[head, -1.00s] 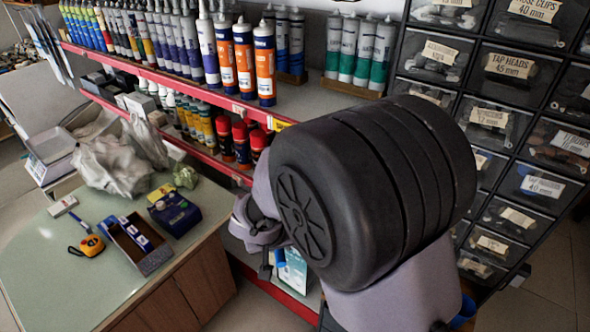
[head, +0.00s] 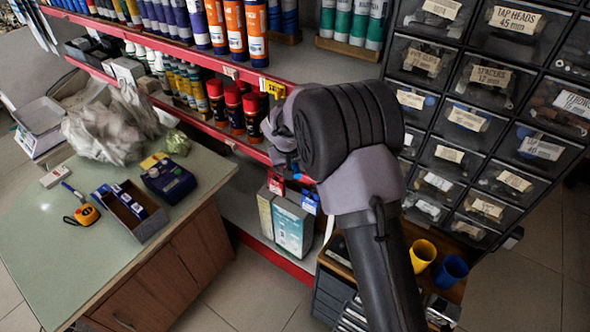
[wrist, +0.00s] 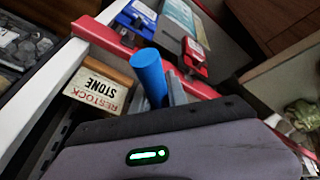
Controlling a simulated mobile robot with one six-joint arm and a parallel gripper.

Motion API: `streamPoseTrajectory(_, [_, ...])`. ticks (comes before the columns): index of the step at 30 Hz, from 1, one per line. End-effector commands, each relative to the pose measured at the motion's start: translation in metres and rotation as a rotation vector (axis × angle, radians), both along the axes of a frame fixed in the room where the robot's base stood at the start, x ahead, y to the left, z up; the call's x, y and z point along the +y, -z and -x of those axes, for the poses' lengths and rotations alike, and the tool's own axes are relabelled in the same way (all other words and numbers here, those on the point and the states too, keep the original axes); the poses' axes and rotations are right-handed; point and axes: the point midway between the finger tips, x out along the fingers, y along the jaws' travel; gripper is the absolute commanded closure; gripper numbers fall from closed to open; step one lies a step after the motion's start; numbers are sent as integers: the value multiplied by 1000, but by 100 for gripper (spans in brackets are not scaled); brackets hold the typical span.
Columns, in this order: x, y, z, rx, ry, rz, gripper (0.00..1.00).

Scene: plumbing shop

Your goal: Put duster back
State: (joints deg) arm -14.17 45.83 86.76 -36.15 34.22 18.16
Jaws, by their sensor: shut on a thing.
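My gripper (head: 281,146) is in front of the red-edged shelf, beside the spray cans, and my own wrist hides much of it in the head view. In the wrist view, a plain blue cylinder (wrist: 149,76) stands out between the gripper's fingers (wrist: 172,92). It looks like the duster's handle, and the gripper is shut on it. A small blue part also shows below the gripper in the head view (head: 278,159). The rest of the duster is hidden, so I cannot tell how its head lies.
Boxes (head: 291,226) stand on the lower shelf. Drawers (head: 470,118) rise at right; yellow (head: 423,254) and blue (head: 451,271) cups stand below. The counter (head: 75,262) at left holds tape, boxes and bags.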

Motion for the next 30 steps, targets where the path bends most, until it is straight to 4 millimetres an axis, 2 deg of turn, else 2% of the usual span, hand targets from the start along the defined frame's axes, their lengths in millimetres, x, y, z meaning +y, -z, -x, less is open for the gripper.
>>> streamPoseTrajectory(1, [0,5,-1,-3,-1,0,100])
streamPoseTrajectory(6, [1,1,0,-3,-1,0,100])
streamPoseTrajectory(10, [1,6,0,-3,-1,0,100])
streamPoseTrajectory(11, [1,6,0,-1,0,0,77])
streamPoseTrajectory(14, [0,5,0,-1,0,0,59])
streamPoseTrajectory(23, [1,3,0,-1,0,0,59])
streamPoseTrajectory(26, [2,-11,4,-2,-1,-1,59])
streamPoseTrajectory(30, [8,-50,19,-4,-2,-1,59])
